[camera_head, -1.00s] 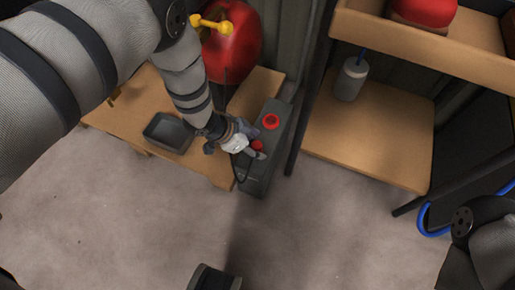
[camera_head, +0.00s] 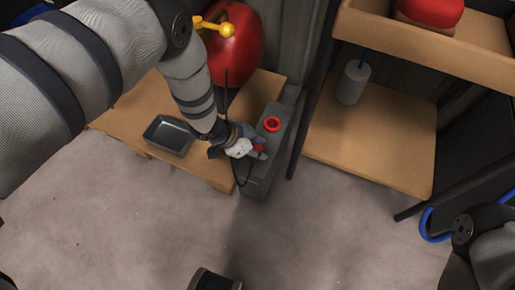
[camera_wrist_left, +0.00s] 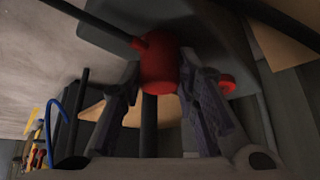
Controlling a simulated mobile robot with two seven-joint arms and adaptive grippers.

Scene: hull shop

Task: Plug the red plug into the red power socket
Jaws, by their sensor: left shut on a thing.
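My left gripper (camera_head: 256,150) is shut on the red plug (camera_head: 259,149), just above the top of a dark grey power box (camera_head: 258,178). The red power socket (camera_head: 272,124) is a red ring on the box top, a little beyond the plug. In the left wrist view the plug (camera_wrist_left: 158,72) sits between the two fingertips, with a dark cord below it. The socket (camera_wrist_left: 227,85) shows to the right of the fingers, apart from the plug. The plug's front end is hidden.
A low wooden table (camera_head: 208,172) with a dark tray (camera_head: 169,135) stands left of the box. A red tank (camera_head: 240,50) is behind it. A wooden shelf (camera_head: 390,140) with a grey canister (camera_head: 353,82) stands to the right.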

